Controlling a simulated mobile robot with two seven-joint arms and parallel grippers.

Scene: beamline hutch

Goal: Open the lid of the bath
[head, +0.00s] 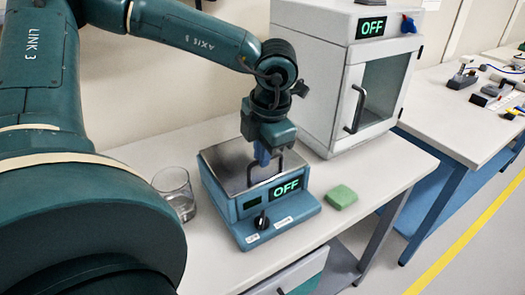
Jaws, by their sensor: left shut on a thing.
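The bath (235,205) is a teal box on the white bench, with a dark knob and a green display reading OFF on its front. Its grey metal lid (225,163) appears to lie flat on top. A dark bar handle (281,163) stands at the front part of the lid. My left gripper (262,158) comes down from above and is shut on the handle, partly hiding it and the lid behind. My right gripper is not in view.
A glass beaker (175,190) stands close to the left of the bath. A green block (341,196) lies to its right. A white oven (330,75) with an OFF display stands behind right. The bench (385,165) is clear in front of the oven.

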